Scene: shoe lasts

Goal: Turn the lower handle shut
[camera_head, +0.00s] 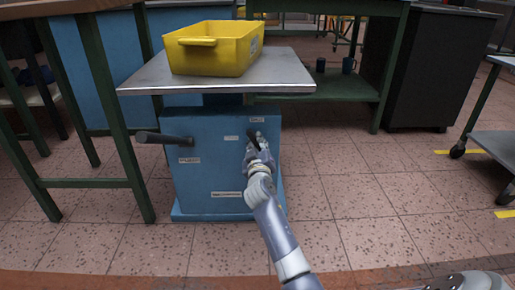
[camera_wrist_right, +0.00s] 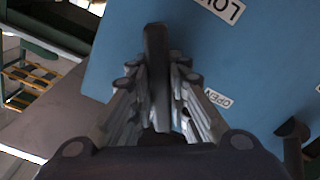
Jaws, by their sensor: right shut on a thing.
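The blue cabinet (camera_head: 215,180) has a black handle (camera_head: 160,137) at its left, sticking out to the left, and a second dark handle (camera_head: 250,135) at its right. My right gripper (camera_head: 257,148) is at the right handle and mostly covers it in the head view. In the right wrist view the fingers are shut on this dark handle (camera_wrist_right: 155,75), which stands between them. A white label starting "LO" (camera_wrist_right: 225,8) and a label reading "OPEN" (camera_wrist_right: 219,98) are on the blue face beside it. My left gripper is not in view.
A yellow bin (camera_head: 212,55) stands on the metal top (camera_head: 145,85) above the cabinet. A green-legged table (camera_head: 105,110) stands close at the left. A dark cabinet (camera_head: 430,70) and a wheeled cart (camera_head: 492,145) are at the right. The tiled floor between is clear.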

